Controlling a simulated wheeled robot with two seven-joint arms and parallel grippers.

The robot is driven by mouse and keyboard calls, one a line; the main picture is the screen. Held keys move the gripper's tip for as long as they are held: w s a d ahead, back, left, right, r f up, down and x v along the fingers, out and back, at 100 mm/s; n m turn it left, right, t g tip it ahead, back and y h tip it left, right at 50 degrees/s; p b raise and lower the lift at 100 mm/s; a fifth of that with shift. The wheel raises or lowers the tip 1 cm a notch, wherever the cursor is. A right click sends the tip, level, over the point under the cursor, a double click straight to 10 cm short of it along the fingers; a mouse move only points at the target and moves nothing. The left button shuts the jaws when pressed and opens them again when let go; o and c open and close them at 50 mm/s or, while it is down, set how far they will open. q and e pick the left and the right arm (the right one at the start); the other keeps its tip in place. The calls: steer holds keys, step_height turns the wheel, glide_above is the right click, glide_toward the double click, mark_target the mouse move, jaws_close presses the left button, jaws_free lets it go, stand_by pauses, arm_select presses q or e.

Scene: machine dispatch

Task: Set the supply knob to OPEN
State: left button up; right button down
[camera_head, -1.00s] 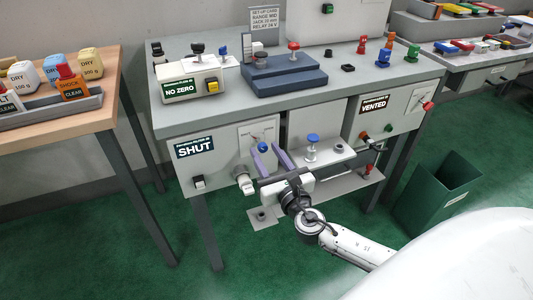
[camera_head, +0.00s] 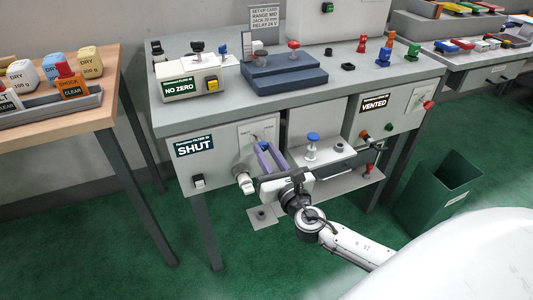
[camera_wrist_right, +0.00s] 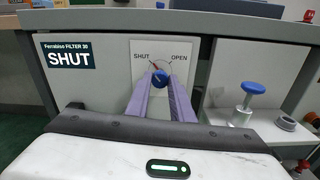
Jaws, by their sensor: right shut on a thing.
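The supply knob (camera_wrist_right: 160,78) is a blue round knob on a white plate marked SHUT on the left and OPEN on the right. In the right wrist view its pointer leans up-left toward SHUT. A dark display (camera_head: 194,146) beside it reads SHUT, and it also shows in the right wrist view (camera_wrist_right: 68,59). My right gripper (camera_head: 264,146) reaches the panel, its two purple fingers closed around the knob from either side. In the head view the fingers partly hide the knob. My left gripper is not in view.
A white fitting (camera_head: 245,183) sticks out of the panel below the knob. To the right a blue-topped plunger (camera_head: 312,145) stands on a small shelf. A black rocker switch (camera_head: 198,181) is at lower left. A green bin (camera_head: 437,195) stands on the floor at right.

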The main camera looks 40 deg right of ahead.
steer(key=m+b, duration=0.1)
steer(key=m, duration=0.3)
steer(key=shift+f+b, duration=0.1)
steer(key=shift+b, duration=0.2)
steer(key=m+b, duration=0.1)
steer(key=m, duration=0.3)
steer(key=shift+m, duration=0.4)
steer(key=m+b, duration=0.1)
steer(key=m, duration=0.6)
steer(key=shift+m, duration=0.6)
steer(key=c, duration=1.6)
jaws_free()
steer(key=shift+o, duration=0.2)
